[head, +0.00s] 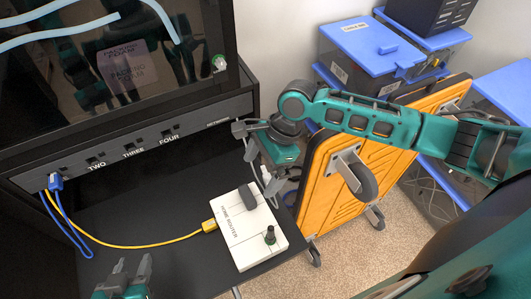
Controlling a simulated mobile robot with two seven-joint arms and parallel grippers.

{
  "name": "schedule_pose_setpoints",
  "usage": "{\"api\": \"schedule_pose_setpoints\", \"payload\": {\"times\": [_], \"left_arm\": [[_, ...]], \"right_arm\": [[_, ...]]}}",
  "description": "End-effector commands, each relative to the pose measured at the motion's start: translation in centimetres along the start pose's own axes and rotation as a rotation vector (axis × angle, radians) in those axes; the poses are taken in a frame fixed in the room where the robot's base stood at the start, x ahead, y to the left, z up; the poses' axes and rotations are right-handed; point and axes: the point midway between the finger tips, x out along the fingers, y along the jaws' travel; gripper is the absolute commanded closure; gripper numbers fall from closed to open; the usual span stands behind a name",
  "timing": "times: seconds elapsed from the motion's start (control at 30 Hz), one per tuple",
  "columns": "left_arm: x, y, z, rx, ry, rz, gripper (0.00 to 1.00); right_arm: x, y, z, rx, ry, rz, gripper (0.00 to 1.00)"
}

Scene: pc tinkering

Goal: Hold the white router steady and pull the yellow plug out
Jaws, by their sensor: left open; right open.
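The white router (241,236), labelled "HOME ROUTER", lies on the black shelf (180,278). The yellow plug (209,226) sits at the router's left side, with a yellow cable (140,247) running left from it. My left gripper (132,264) is at the bottom left, open and empty, left of the router and plug and apart from both. My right gripper (244,139) is open beside the rack's right edge, behind the router in the picture and apart from it.
A black rack panel (130,144) with numbered ports stands behind the shelf. A blue plug and cable (67,226) hang at its left end, where the yellow cable also leads. An orange cart (318,185) and blue-lidded bins (370,56) stand right, over carpet.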

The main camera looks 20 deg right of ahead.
Motion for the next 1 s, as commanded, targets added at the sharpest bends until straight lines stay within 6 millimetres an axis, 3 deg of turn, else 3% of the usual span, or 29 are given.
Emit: {"api": "schedule_pose_setpoints", "payload": {"times": [0.2, 0.43, 0.6, 0.9, 1.0], "left_arm": [[0.0, 0.1, 0.1, 0.0, -0.004, 0.002, 0.57], [0.0, 0.1, 0.1, 0.0, -0.004, 0.002, 0.57], [0.0, 0.1, -0.1, 0.001, 0.0, 0.001, 0.57], [0.2, -0.1, -0.7, 0.003, 0.013, -0.001, 0.57], [0.2, -0.1, -0.7, 0.003, 0.013, -0.001, 0.57]], "right_arm": [[4.4, 0.0, 0.1, -0.002, -0.001, 0.002, 0.01], [7.7, 0.0, 0.1, -0.002, -0.001, 0.0, 0.01], [8.7, 0.0, 0.0, -0.003, 0.0, -0.001, 0.01], [8.9, 0.0, 0.1, -0.003, -0.001, -0.002, 0.01], [8.9, 0.0, 0.1, -0.003, -0.001, -0.002, 0.11]]}}
